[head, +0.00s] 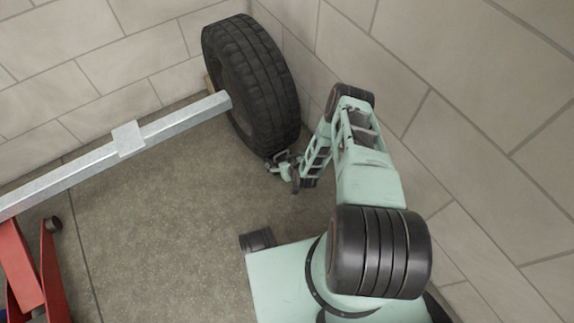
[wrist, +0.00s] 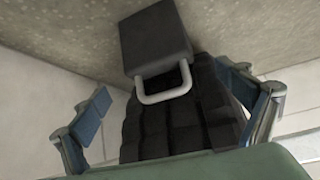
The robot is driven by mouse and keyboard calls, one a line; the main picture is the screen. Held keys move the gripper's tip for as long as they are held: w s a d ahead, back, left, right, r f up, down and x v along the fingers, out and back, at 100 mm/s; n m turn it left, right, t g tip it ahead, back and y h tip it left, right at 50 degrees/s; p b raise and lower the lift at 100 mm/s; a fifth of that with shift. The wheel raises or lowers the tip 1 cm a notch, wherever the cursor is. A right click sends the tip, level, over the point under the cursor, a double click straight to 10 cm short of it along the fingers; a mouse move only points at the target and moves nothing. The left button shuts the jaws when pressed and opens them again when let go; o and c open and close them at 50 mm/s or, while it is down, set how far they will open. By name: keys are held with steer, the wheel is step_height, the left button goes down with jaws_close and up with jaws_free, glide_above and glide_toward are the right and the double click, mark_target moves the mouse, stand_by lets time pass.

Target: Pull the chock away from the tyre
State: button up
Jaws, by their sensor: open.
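The chock (wrist: 155,42) is a dark block with a pale U-shaped handle (wrist: 167,98) in the wrist view. It sits against the tyre (wrist: 175,125), whose black tread fills the middle. In the head view the tyre (head: 255,85) stands upright in the corner; I cannot make out the chock there. My gripper (head: 288,170) is low beside the near foot of the tyre. In the wrist view my gripper (wrist: 168,88) is open, one finger on each side of the handle, with nothing between them held. Whether the fingers touch anything is unclear.
A grey metal beam (head: 125,145) runs from the tyre to the left. A red stand (head: 30,260) is under its left end. Tiled walls close in behind and to the right of the tyre. The floor (head: 170,215) left of my base is clear.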

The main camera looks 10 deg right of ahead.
mark_target(281, 158)
steer(key=shift+b+x, duration=0.7)
steer(key=shift+x, duration=1.35)
steer(key=c, duration=2.1)
steer(key=shift+s, duration=0.1)
steer(key=shift+c, duration=0.2)
